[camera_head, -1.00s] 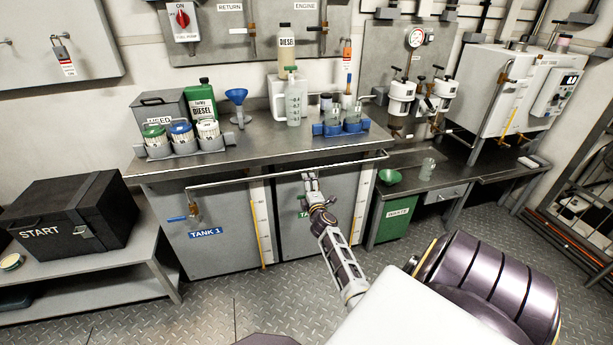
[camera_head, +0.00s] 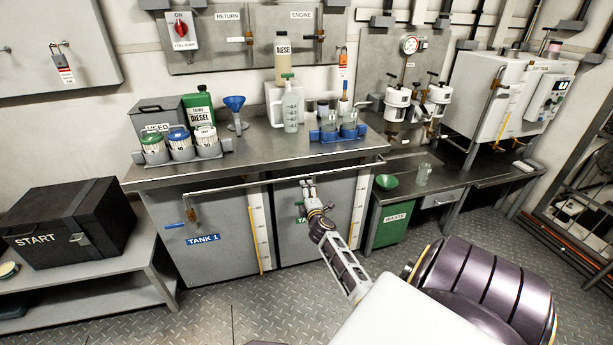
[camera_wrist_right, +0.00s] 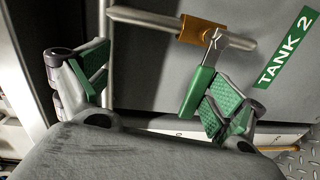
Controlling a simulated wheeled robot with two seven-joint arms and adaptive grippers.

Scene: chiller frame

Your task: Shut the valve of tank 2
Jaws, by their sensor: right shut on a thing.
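The tank 2 valve has a brass body (camera_wrist_right: 201,31) on a grey pipe, with a green lever handle (camera_wrist_right: 197,92). In the right wrist view the lever points down, across the line of the pipe. My right gripper (camera_wrist_right: 160,85) has the lever between its green-padded fingers. The lever lies against the right finger pad; the left finger appears well apart from it. In the head view my right gripper (camera_head: 308,183) is at the front of tank 2 (camera_head: 338,190), hiding most of the valve and part of its green label. My left gripper is not in view.
Tank 1 (camera_head: 225,215) stands to the left with a blue valve lever (camera_head: 175,225). A steel bench (camera_head: 250,150) with a front rail (camera_head: 240,184) overhangs both tanks. A green waste bin (camera_head: 392,222) stands to the right. The floor in front is clear.

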